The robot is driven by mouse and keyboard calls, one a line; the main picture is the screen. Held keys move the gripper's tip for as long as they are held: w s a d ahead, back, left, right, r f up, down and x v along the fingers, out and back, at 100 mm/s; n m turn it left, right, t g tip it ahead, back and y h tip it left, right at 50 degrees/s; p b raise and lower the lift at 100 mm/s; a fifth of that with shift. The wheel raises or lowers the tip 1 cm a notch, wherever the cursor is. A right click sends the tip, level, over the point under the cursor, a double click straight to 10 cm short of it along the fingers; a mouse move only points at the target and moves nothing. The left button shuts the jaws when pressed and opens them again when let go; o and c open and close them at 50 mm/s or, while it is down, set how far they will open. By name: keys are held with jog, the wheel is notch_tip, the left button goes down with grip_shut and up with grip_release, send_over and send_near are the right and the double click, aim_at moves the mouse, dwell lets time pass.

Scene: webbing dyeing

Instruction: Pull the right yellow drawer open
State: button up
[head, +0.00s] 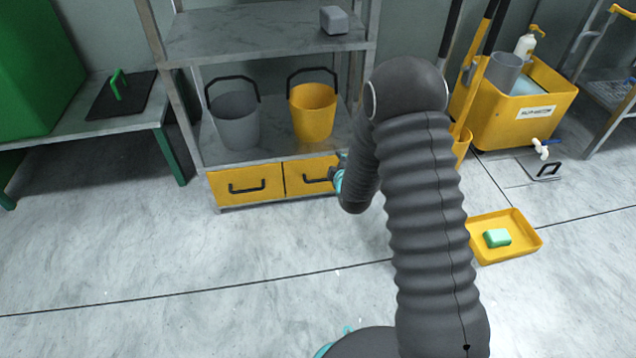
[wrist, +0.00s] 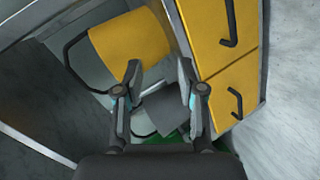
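The right yellow drawer (head: 296,171) sits low in the grey shelf, flush with the left yellow drawer (head: 228,179). Its black bar handle (head: 316,180) shows, but my arm and gripper hide its right end in the head view. In the wrist view, which is turned sideways, the right drawer (wrist: 202,28) is at the upper right with its handle (wrist: 231,25). My gripper (wrist: 160,72) is open, with nothing between its fingers. The handle is outside the fingers, off to their right. In the head view my gripper (head: 339,174) is mostly hidden behind my arm.
A grey bucket (head: 236,122) and a yellow bucket (head: 313,114) stand on the shelf (head: 205,148) above the drawers. The floor before the drawers is clear.

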aim_at(319, 181)
jog(key=s+a+f+n+t+y+b, duration=0.1)
jog(key=s+a+f+n, duration=0.1)
jog(key=f, duration=0.6)
jog(key=s+a+f+n+t, duration=0.1)
jog(key=s+f+n, duration=0.15)
jog(key=f, duration=0.45)
jog(key=b+x, duration=0.1)
jog(key=x, duration=1.3)
jog(key=shift+w+a+f, duration=0.15)
jog(key=shift+a, duration=0.05)
grip_shut()
